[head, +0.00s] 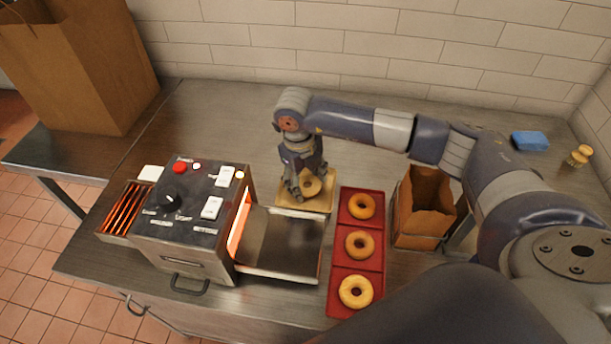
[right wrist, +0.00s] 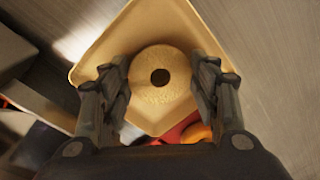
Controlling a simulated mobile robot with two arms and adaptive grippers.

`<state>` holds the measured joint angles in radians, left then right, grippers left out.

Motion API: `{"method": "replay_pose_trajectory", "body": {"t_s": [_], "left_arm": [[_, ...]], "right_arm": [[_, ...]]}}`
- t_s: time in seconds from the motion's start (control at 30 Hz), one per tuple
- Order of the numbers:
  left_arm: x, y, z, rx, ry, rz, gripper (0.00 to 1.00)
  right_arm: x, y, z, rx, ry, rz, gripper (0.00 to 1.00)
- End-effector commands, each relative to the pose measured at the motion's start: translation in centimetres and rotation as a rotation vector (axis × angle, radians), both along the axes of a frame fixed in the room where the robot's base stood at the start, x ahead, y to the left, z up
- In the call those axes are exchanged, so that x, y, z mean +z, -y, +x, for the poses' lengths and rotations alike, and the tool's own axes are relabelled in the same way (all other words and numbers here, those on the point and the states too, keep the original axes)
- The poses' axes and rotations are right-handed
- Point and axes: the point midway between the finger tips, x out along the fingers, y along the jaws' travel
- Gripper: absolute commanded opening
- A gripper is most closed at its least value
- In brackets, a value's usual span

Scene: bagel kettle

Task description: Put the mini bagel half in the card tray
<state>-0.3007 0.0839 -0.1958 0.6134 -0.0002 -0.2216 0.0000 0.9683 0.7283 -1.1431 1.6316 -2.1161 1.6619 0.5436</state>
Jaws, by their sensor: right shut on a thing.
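The mini bagel half (head: 311,186) is a pale ring with its cut face up, over the card tray. In the right wrist view the bagel half (right wrist: 160,82) sits between the two fingers. My right gripper (head: 302,186) reaches down over the card tray and is shut on the bagel half. Whether the bagel half touches the tray floor I cannot tell. My left gripper is not in view.
A toaster oven (head: 185,225) with a glowing opening and a metal chute (head: 280,243) stands left of centre. A red tray (head: 338,262) holds 3 bagels. An open paper bag (head: 425,205) is right of it. A blue sponge (head: 530,141) lies far right.

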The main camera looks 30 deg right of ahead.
Motion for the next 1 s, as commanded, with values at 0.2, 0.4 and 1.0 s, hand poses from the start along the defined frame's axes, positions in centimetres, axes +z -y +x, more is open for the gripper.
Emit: {"method": "replay_pose_trajectory", "body": {"t_s": [0.2,0.4,1.0], "left_arm": [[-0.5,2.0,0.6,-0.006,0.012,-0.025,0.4],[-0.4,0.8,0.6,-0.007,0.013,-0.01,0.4],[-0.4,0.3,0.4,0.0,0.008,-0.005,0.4]], "right_arm": [[-0.9,-0.1,0.0,0.001,0.001,0.0,0.4],[-0.9,0.0,0.0,0.001,0.001,0.0,0.58],[-0.9,0.0,0.0,0.0,0.001,0.0,0.99]]}}
